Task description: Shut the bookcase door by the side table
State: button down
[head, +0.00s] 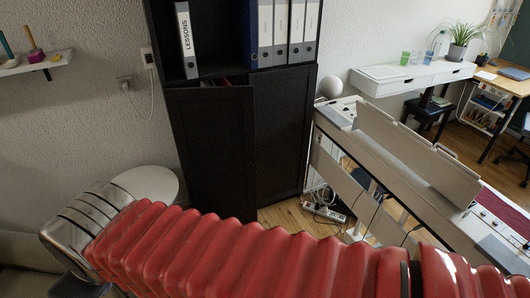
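The dark bookcase (284,130) stands against the wall in the middle of the head view. Its left lower door (212,150), on the side of the round white side table (155,182), stands ajar, its free edge out from the cabinet front. A dark gap with some contents shows above its top edge. The right lower door looks shut. My red ribbed arm crosses the bottom of the view, and its silver part at the left overlaps the side table. My gripper's fingers are not in view. The lower end of the left door is hidden behind my arm.
A white digital piano (405,150) stands close at the right of the bookcase. A power strip with cables (325,212) lies on the floor between them. A wall shelf (35,63) is at the upper left.

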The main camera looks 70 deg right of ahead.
aim_at(213, 128)
jog(key=z, duration=0.6)
jog(key=i, duration=0.95)
jog(key=z, duration=0.5)
